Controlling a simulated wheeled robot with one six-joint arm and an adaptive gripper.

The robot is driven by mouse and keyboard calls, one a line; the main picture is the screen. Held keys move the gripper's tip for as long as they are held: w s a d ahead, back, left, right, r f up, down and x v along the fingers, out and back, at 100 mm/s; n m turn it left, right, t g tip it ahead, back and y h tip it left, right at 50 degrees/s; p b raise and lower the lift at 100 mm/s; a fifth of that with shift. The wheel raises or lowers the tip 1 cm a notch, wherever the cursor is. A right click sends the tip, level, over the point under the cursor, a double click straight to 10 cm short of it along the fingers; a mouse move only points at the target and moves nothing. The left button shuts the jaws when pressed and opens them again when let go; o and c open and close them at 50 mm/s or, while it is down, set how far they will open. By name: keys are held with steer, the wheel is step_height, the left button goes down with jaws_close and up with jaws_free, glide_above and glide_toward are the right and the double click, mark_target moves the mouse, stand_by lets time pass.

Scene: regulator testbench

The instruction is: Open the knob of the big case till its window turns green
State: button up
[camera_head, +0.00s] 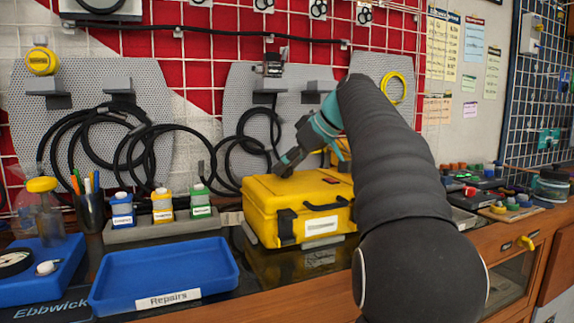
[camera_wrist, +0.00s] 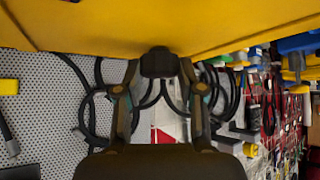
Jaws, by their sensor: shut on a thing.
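The big yellow case (camera_head: 275,205) stands closed on the bench in the head view, with a black handle and a white label on its front. Its yellow side also fills the top of the wrist view (camera_wrist: 90,22). My gripper (camera_head: 284,165) is at the case's top, toward the back left. In the wrist view my gripper (camera_wrist: 160,82) has its two fingers on either side of a black knob (camera_wrist: 160,62) and is shut on it. A small dark red patch (camera_head: 331,182) shows on the lid near my arm; I cannot tell if it is the window.
A blue Repairs tray (camera_head: 215,250) lies left of the case. Small bottles (camera_head: 162,206) in a grey holder and a pen cup (camera_head: 88,210) stand behind it. Black hoses (camera_head: 75,140) hang on the back wall. Knobs and boards crowd the bench at right.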

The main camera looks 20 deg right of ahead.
steer(key=shift+d+n+g+y, duration=0.1)
steer(key=shift+n+g+y, duration=0.45)
steer(key=shift+n, duration=0.45)
steer(key=o, duration=1.1)
steer(key=shift+f, duration=0.1)
steer(key=shift+o, duration=0.2)
steer(key=shift+v, duration=3.75)
